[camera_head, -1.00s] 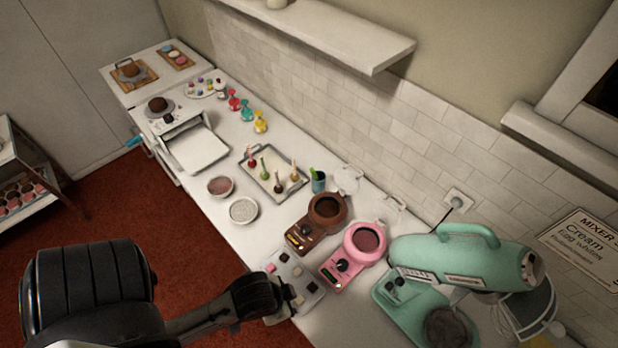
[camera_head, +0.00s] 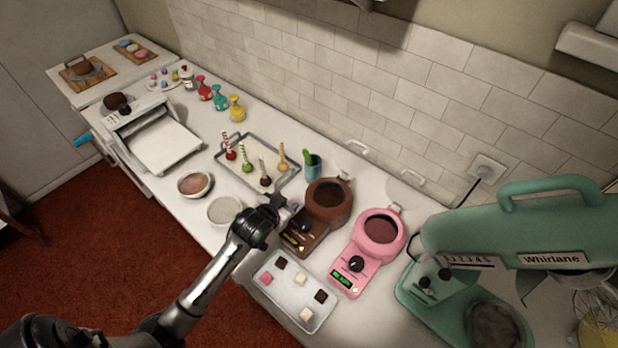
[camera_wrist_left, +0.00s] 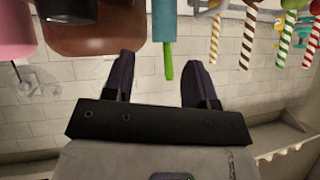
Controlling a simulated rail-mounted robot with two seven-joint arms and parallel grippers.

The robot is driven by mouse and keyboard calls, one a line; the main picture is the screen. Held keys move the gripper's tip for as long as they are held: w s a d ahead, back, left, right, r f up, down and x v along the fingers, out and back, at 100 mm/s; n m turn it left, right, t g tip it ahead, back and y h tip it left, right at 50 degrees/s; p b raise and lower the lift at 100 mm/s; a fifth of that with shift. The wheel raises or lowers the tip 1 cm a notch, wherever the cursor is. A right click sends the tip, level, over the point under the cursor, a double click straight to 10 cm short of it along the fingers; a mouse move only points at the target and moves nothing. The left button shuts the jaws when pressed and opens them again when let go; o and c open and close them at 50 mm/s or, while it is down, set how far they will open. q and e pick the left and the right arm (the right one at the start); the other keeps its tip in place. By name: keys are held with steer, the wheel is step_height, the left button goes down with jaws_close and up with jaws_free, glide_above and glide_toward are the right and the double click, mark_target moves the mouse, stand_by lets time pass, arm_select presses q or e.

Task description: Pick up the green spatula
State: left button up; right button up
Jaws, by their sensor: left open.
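The green spatula (camera_head: 307,157) stands in a teal cup (camera_head: 314,171) on the counter, behind the brown melting pot, with only its upper end showing. My left gripper (camera_head: 278,204) is open and empty, in front of the cup and to its lower left, beside the brown pot. In the left wrist view, which looks upside down, the green spatula (camera_wrist_left: 169,62) sticks out of the teal cup (camera_wrist_left: 163,22) and appears between the two open fingers of my left gripper (camera_wrist_left: 158,70). The fingers do not visibly touch it. My right gripper is out of view.
A brown melting pot (camera_head: 329,199) and a pink one (camera_head: 380,228) stand right of the gripper. A tray of cake pops (camera_head: 232,172) lies left of the cup, bowls (camera_head: 224,211) nearer. A tray of sweets (camera_head: 288,290) is in front, a green mixer (camera_head: 540,235) at right.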

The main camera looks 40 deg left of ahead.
mark_target(307, 154)
arm_select(q)
steer(key=w+a+t, duration=0.1)
steer(key=w+t, duration=0.1)
steer(key=w, duration=0.2)
steer(key=w+a+r+n+t, duration=0.1)
steer(key=w+a+t, duration=0.1)
steer(key=w, duration=0.3)
steer(key=w+a+r+t, duration=0.1)
steer(key=w+a+t, duration=0.1)
steer(key=w, duration=0.3)
steer(key=shift+a+n+t+b, duration=0.1)
steer(key=shift+n+t+b, duration=0.2)
steer(key=shift+t+b, duration=0.1)
steer(key=w, duration=0.3)
steer(key=shift+w+a+f, duration=0.25)
steer(key=shift+w, duration=0.8)
